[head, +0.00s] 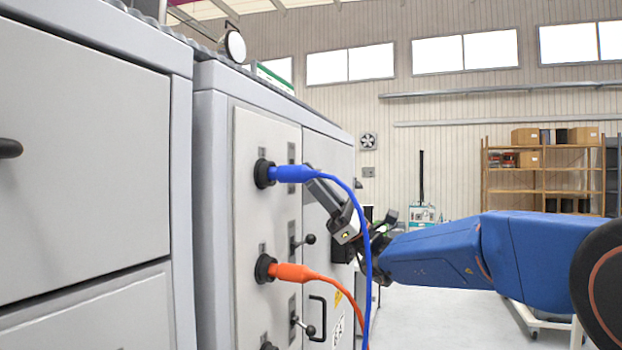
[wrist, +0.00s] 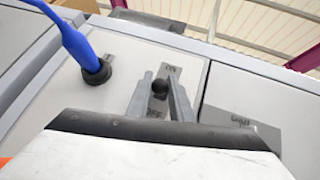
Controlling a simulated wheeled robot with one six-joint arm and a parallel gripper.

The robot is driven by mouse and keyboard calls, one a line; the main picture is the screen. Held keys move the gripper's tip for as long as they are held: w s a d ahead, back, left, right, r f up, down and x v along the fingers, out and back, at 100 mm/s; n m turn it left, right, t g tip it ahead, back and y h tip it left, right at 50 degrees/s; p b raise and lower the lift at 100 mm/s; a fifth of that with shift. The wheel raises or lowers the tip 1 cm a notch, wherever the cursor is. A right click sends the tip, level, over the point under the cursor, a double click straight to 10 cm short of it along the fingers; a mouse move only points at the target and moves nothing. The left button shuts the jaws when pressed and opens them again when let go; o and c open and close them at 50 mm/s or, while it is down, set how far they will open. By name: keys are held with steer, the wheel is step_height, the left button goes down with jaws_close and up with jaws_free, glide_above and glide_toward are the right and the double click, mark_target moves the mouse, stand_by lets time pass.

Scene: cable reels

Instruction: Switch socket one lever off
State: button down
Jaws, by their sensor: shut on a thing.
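The lever (wrist: 160,87) beside the blue plug has a black ball knob on a grey plate (wrist: 170,70) marked ON above and OFF below. My gripper (wrist: 161,92) is shut on this lever, with a finger on each side of the knob. The knob shows between the two words; its exact setting is hard to tell. In the head view my gripper (head: 309,172) reaches the cabinet panel behind the blue cable and hides the lever. The blue plug (head: 290,173) sits in the top socket (head: 263,174); it also shows in the wrist view (wrist: 88,58).
Below, an orange plug (head: 290,272) sits in another socket, with a lever (head: 307,240) above it to the right. Another lever (head: 307,328) and a black handle (head: 319,318) are lower. The blue cable (head: 367,260) hangs in front of my gripper. Shelves (head: 545,180) stand far right.

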steer(key=c, duration=1.6)
jaws_free()
steer(key=v, duration=1.7)
steer(key=shift+d+f, duration=0.1)
steer(key=shift+d, duration=0.1)
